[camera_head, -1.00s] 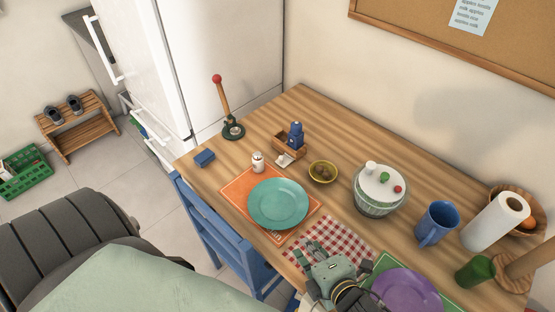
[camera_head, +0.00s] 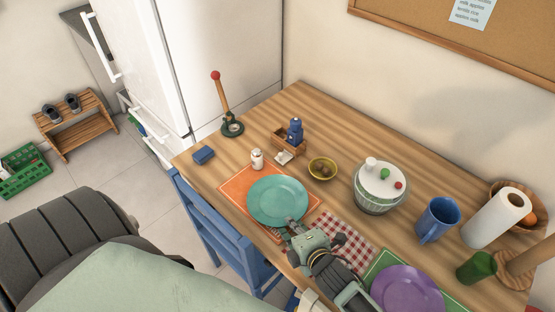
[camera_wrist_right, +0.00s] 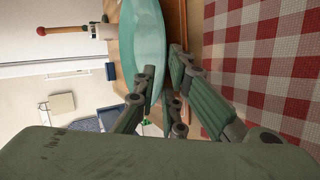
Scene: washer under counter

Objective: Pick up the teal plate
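The teal plate (camera_head: 277,199) lies on an orange placemat (camera_head: 238,187) near the front edge of the wooden table. It also shows at the top of the right wrist view (camera_wrist_right: 143,40). My right gripper (camera_head: 289,228) is at the plate's near right rim. In the right wrist view its fingers (camera_wrist_right: 162,66) are apart, one on each side of the rim; I cannot tell whether they touch it. The fingers hide a small part of the rim. My left gripper is not in view.
A checkered cloth (camera_head: 350,232) and a purple plate (camera_head: 408,290) lie to the right. A yellow bowl (camera_head: 322,168), a white shaker (camera_head: 257,159) and a lidded pot (camera_head: 379,190) stand near the teal plate. A blue chair (camera_head: 217,234) stands at the table's front edge.

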